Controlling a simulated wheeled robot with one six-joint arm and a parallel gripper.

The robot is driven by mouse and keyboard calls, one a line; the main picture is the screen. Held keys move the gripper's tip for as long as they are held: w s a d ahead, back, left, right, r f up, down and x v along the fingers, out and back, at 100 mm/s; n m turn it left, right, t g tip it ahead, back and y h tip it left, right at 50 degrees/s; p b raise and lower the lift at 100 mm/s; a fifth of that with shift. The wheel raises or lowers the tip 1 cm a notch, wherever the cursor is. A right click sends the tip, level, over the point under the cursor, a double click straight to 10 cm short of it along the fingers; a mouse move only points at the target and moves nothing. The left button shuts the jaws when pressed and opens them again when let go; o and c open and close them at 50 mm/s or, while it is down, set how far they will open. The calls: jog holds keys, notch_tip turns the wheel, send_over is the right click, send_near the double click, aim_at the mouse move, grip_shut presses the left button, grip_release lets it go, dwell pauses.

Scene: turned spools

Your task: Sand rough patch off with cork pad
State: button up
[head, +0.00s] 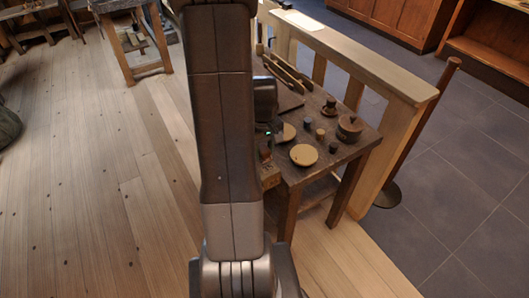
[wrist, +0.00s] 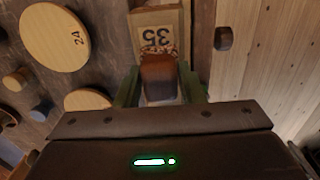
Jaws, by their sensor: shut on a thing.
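My gripper (wrist: 160,88) has its two green fingers on either side of a brown block-shaped pad (wrist: 159,74), shut on it. A pale wooden block marked 35 (wrist: 153,18) lies just beyond the pad in the wrist view. A speckled reddish-brown rough patch (wrist: 158,50) shows on the block, right at the pad's far edge. The pad hides part of the block, and I cannot tell whether they touch. In the head view, the block (head: 270,176) shows at the table's near left edge, partly behind my arm, which hides most of the gripper.
A round disc marked 24 (wrist: 54,38) and another pale disc (wrist: 88,100) lie to the left on the dark table (head: 330,160). Small spools (head: 320,134) and a lidded pot (head: 349,128) stand further back. A wooden rail (head: 365,60) runs behind the table. Plank floor lies open left.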

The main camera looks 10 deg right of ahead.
aim_at(263, 148)
jog(key=shift+r+p, duration=1.8)
jog(key=shift+r, duration=0.9)
